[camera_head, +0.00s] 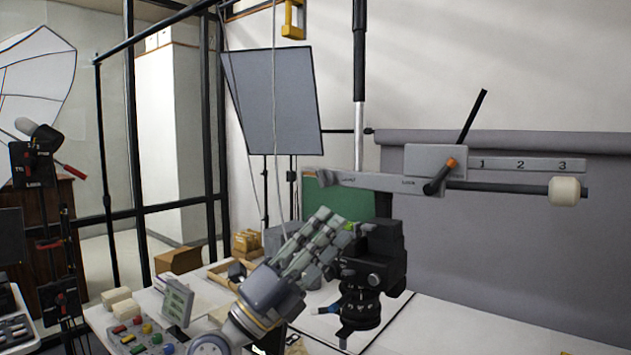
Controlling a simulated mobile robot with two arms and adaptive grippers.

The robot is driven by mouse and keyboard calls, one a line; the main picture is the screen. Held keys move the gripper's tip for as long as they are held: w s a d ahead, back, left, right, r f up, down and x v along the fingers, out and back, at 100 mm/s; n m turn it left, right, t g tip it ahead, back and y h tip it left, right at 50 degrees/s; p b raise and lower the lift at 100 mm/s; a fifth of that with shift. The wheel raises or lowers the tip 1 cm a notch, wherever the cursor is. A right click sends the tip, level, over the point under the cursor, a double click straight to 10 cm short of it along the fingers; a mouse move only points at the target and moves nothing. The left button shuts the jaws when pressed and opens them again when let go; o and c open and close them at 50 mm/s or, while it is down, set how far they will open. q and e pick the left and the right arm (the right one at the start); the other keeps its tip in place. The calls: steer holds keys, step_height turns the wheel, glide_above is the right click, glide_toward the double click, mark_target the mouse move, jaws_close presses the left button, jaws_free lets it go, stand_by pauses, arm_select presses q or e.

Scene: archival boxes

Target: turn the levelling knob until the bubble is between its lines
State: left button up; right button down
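A black levelling head (384,252) with round knobs stands on a dark round base (360,306) on the white table. A dark knob (374,280) shows on its near side; I cannot tell if it is the levelling knob. A small yellow-green spot (350,226) at the head's upper left may be the bubble vial, but it is too small to show bubble or lines. My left gripper (338,238) reaches up from the lower left, its fingertips close against the head's left side. I cannot tell whether they touch it or are open. My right gripper is out of view.
A grey arm with a numbered scale (529,165) and white end knob (565,191) extends above and right of the head. A control panel (140,338) with coloured buttons and pale blocks (121,304) are at left. The white tabletop (440,328) right of the head is clear.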

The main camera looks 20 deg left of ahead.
arm_select(q)
steer(key=w+r+m+g, duration=0.2)
steer(key=w+m+g, duration=0.2)
steer(key=m, duration=0.2)
steer(key=n+t+y, duration=0.1)
steer(key=n+y, duration=0.1)
steer(key=y, duration=0.8)
glide_toward(319, 179)
steer(key=p+x, duration=0.5)
steer(key=x, duration=0.2)
steer(key=shift+w+d, duration=0.1)
steer(key=shift+w, duration=0.2)
steer(key=shift+w+d+p, duration=0.2)
steer(key=shift+w+p, duration=0.1)
steer(key=shift+w, duration=0.2)
steer(key=shift+f, duration=0.1)
jaws_close()
steer(key=shift+m, duration=0.3)
